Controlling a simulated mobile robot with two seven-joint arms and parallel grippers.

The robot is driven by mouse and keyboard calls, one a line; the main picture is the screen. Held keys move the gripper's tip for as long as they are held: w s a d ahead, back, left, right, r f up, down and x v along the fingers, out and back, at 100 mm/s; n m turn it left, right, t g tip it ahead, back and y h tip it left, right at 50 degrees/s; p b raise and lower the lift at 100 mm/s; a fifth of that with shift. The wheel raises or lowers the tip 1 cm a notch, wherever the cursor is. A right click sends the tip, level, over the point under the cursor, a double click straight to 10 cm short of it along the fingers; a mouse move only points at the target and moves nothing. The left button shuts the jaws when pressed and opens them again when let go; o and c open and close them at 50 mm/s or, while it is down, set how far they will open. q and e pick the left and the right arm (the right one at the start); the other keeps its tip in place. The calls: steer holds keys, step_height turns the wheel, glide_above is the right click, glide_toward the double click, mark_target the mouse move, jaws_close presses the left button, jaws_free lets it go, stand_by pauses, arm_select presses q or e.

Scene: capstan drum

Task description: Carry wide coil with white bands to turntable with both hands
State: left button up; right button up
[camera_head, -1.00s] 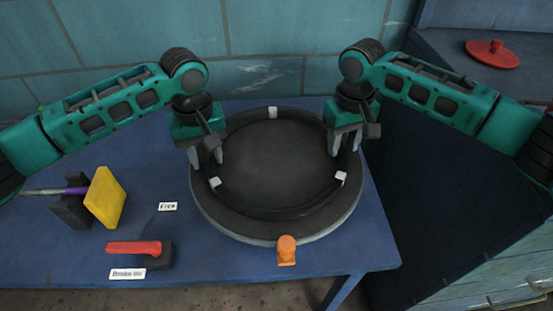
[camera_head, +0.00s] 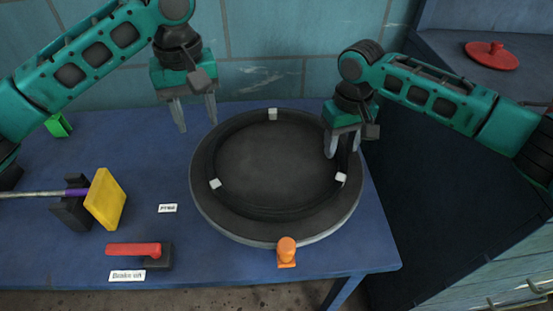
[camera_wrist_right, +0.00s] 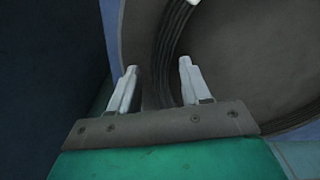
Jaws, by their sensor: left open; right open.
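The wide coil (camera_head: 278,213) is a dark ring with white bands. It lies flat on the round dark turntable (camera_head: 225,222), around the bare middle of its disc. My left gripper (camera_head: 198,126) is open and empty, raised above the table to the upper left of the coil and apart from it. My right gripper (camera_head: 341,155) is open at the coil's right side. In the right wrist view the coil's dark ridged wall (camera_wrist_right: 165,50) runs down toward the gap between the fingers (camera_wrist_right: 158,75); I cannot tell whether they touch it.
An orange knob (camera_head: 286,250) stands at the turntable's front edge. A red lever (camera_head: 134,248), a yellow block (camera_head: 105,199) and small labels (camera_head: 167,208) are on the blue table's left part. A red lid (camera_head: 492,55) lies on the back-right counter.

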steer(key=shift+r, duration=0.25)
arm_select(q)
steer(key=shift+r, duration=0.45)
arm_select(e)
step_height(320, 180, up, 12)
steer(key=shift+f, duration=0.2)
